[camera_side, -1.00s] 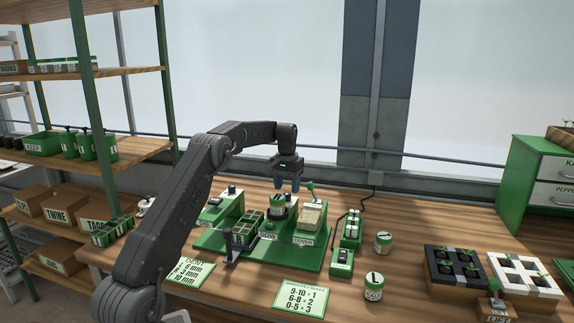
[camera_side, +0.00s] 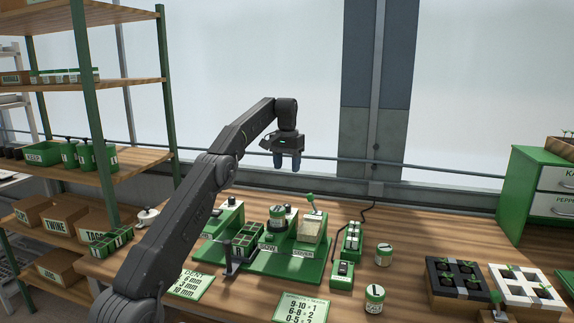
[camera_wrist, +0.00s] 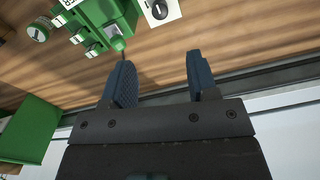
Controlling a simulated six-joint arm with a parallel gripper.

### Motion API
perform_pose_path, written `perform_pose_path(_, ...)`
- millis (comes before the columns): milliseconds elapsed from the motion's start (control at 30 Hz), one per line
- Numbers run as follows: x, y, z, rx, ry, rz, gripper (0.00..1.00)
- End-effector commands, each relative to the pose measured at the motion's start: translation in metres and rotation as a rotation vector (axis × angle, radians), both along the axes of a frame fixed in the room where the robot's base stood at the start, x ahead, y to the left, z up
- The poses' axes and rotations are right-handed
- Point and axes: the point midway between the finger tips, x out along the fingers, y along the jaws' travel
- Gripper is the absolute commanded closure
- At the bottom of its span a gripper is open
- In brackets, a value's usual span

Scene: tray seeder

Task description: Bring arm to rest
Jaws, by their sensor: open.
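My gripper (camera_side: 287,163) hangs in the air above the back part of the bench, pointing down. In the wrist view its two blue fingers (camera_wrist: 160,80) stand apart with nothing between them.
A green switch box (camera_side: 352,238) and two jars (camera_side: 384,254) stand right of the station. A black seedling tray (camera_side: 432,270) and a white one (camera_side: 497,275) sit further right. Shelves (camera_side: 130,80) stand at the left. A rail runs along the window behind my gripper.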

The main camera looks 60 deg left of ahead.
Motion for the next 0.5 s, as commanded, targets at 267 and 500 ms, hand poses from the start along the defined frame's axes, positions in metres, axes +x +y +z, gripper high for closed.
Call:
perform_pose_path(267, 0.0, 0.0, 0.0, 0.0, 0.0, 0.0, 0.46)
perform_pose_path(500, 0.005, -0.026, 0.022, 0.018, -0.024, -0.036, 0.46)
